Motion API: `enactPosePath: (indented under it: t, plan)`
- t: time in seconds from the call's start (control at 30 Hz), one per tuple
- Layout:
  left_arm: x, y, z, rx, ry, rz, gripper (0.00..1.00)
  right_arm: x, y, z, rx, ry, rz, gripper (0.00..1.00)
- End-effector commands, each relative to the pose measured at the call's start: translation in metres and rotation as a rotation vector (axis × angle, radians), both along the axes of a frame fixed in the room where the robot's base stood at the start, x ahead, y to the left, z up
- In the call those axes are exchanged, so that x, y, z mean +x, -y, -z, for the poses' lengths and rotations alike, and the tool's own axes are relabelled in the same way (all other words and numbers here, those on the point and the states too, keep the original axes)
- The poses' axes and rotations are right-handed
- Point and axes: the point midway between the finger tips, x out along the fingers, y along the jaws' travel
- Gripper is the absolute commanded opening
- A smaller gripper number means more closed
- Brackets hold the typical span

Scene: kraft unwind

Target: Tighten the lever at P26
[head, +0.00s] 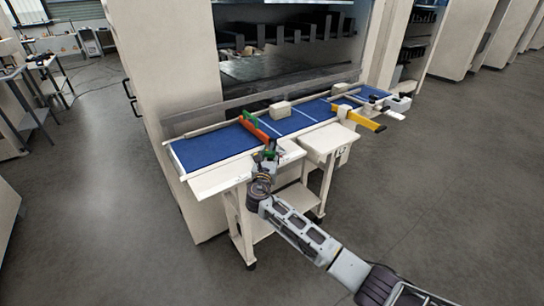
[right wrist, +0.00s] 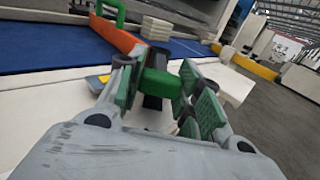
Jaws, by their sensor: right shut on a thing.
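An orange bar (head: 254,126) lies across the blue belt, with green parts at its ends; it also shows in the right wrist view (right wrist: 124,41). At its near end is a green lever (right wrist: 158,78). My right gripper (head: 268,157) is at this near end, at the front edge of the table. In the right wrist view its green-padded fingers (right wrist: 165,95) stand on both sides of the green lever and are shut on it. The fingers partly hide the lever. No P26 label can be read. My left gripper is not in view.
The blue belt (head: 209,150) runs along a white wheeled table in front of a large machine. A cream block (head: 280,109) sits on the belt. A yellow bar (head: 358,118) juts out at the right. The grey floor in front is clear.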

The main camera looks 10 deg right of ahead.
Motion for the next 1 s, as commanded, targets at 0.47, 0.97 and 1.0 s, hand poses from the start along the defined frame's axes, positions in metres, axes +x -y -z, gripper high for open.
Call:
enactPosePath:
  t: [0.47,0.97,1.0]
  plan:
    - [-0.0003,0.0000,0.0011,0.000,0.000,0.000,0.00,-0.0004,-0.0022,0.0019,-0.001,-0.003,0.020,0.40]
    - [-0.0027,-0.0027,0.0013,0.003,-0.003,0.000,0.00,-0.0006,-0.0024,-0.0002,0.000,0.000,0.020,0.57]
    - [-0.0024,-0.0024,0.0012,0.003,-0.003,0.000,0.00,-0.0011,-0.0025,-0.0001,0.000,0.000,0.020,0.57]
